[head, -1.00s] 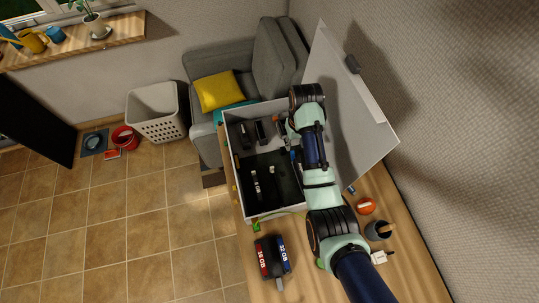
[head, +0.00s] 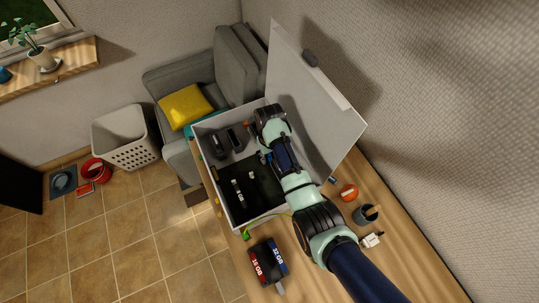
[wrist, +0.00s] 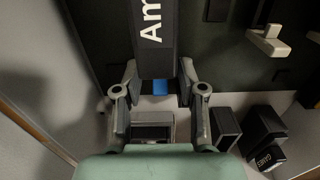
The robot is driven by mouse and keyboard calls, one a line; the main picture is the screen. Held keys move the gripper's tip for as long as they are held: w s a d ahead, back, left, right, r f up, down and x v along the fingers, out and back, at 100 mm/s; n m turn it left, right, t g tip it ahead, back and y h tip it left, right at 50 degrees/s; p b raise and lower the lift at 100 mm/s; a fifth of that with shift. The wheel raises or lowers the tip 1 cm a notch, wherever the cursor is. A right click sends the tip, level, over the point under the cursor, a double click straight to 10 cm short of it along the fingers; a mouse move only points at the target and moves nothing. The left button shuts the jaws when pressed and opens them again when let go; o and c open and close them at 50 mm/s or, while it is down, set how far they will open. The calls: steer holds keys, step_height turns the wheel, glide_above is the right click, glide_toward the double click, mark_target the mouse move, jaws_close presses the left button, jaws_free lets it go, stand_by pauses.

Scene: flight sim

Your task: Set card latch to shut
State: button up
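The open white computer case (head: 211,193) lies on the wooden desk, its dark board facing up. In the wrist view a dark card with white letters "Am" (wrist: 153,30) runs down from the top edge. A small blue piece (wrist: 160,88), which looks like the card latch, sits at the card's near end. My gripper (wrist: 158,85) is open, with one finger on each side of the card's end and the blue piece. I cannot tell whether the fingers touch it or whether the latch is shut.
The raised white side panel (head: 310,95) stands close to the right of my arm. Dark blocks (wrist: 225,130) sit right of the gripper. Memory boxes (head: 267,262), an orange round object (head: 348,193) and a dark cup (head: 365,215) stand on the desk.

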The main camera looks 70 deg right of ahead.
jaws_close()
steer(key=p, duration=0.3)
steer(key=shift+s+a+r+t+h, duration=0.2)
steer(key=shift+r+t+h, duration=0.2)
steer(key=shift+s+a+f+t+h+p, duration=0.1)
steer(key=shift+s+a+t+h+p, duration=0.05)
steer(key=shift+t+h+p, duration=0.7)
steer(key=shift+t+h, duration=0.35)
steer(key=shift+t, duration=0.2)
steer(key=shift+o, duration=0.4)
jaws_free()
steer(key=shift+f, duration=0.1)
steer(key=v, duration=1.2)
